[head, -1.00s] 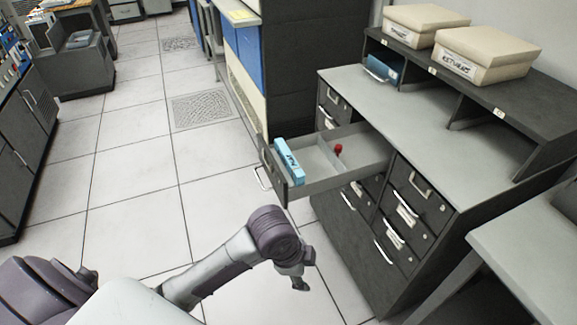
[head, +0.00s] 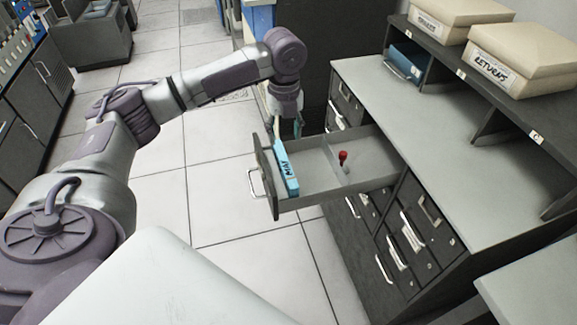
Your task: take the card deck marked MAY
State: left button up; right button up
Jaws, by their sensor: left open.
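A light blue card deck marked MAY (head: 285,168) stands on edge in the open drawer (head: 316,203), against the inside of its front. My left arm reaches in from the left, and my left gripper (head: 298,128) points down just beyond the drawer's far side, above and behind the deck. Its fingers are small in the picture; they are open and hold nothing that I can see. My right gripper is not in view.
A red-topped stamp or peg (head: 343,157) is farther inside the drawer. Tiled floor is clear left of the drawer.

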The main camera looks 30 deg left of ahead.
aim_at(284, 161)
pick_arm(q)
jog(key=f, duration=0.3)
jog(key=shift+s+a+f, duration=0.15)
jog(key=shift+s, duration=0.1)
jog(key=shift+w+f, duration=0.2)
jog(key=shift+f, duration=0.45)
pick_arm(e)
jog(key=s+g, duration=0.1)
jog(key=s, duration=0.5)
pick_arm(q)
jog(key=f+p, duration=0.1)
jog(key=f, duration=0.2)
jog(key=shift+s+f, duration=0.1)
jog(key=shift+s, duration=0.1)
jog(key=shift+w+f, duration=0.1)
jog(key=shift+f, duration=1.15)
jog(key=c, duration=0.7)
grip_shut()
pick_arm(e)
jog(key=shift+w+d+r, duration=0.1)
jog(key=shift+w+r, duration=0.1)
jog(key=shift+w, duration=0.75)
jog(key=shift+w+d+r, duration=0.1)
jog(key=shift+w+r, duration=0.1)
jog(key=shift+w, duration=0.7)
